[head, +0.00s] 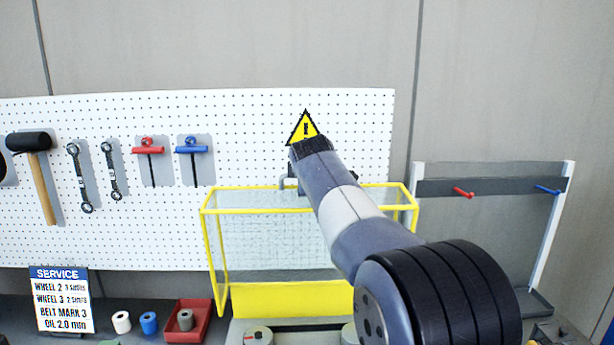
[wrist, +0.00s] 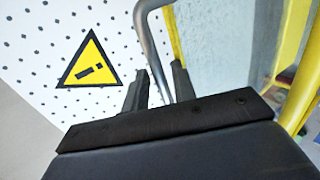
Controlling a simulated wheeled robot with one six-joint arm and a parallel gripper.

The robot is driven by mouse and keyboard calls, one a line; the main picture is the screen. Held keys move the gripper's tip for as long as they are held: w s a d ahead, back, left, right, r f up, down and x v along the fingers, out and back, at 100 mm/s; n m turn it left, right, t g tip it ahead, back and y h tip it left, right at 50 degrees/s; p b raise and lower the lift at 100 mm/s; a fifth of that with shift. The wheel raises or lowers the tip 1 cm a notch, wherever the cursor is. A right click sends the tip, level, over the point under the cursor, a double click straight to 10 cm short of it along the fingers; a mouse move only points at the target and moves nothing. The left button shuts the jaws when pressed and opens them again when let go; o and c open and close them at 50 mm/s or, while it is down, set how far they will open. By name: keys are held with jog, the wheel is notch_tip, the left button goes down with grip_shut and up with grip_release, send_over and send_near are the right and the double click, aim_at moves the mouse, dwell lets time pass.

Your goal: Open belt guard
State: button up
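The belt guard (head: 290,299) is a yellow-framed box with clear mesh panels and a solid yellow lower front, standing on the bench in the head view. It looks closed. Its grey bar handle (head: 288,183) shows at the top, partly covered by my arm. In the wrist view the bent handle (wrist: 148,40) runs down toward my gripper (wrist: 160,76). My gripper's two dark fingers are apart, and the bar appears between them with gaps on both sides. Whether the bar is deep between the fingers is hard to tell. My fingers are hidden in the head view.
A white pegboard behind holds a mallet (head: 38,175), wrenches and red and blue T-handles. A yellow warning triangle (head: 304,128) is above the guard. A service sign (head: 62,300), rollers and a red tray (head: 201,331) stand left. A rack (head: 430,187) with pegs stands right.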

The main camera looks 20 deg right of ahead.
jog(key=b+v, duration=0.3)
jog(key=v, duration=0.7)
jog(key=shift+s, duration=0.35)
jog(key=shift+a+r, duration=0.1)
jog(key=p+x, duration=0.3)
jog(key=x, duration=0.7)
jog(key=shift+w, duration=0.35)
jog(key=shift+f, duration=0.25)
jog(key=shift+s, duration=0.3)
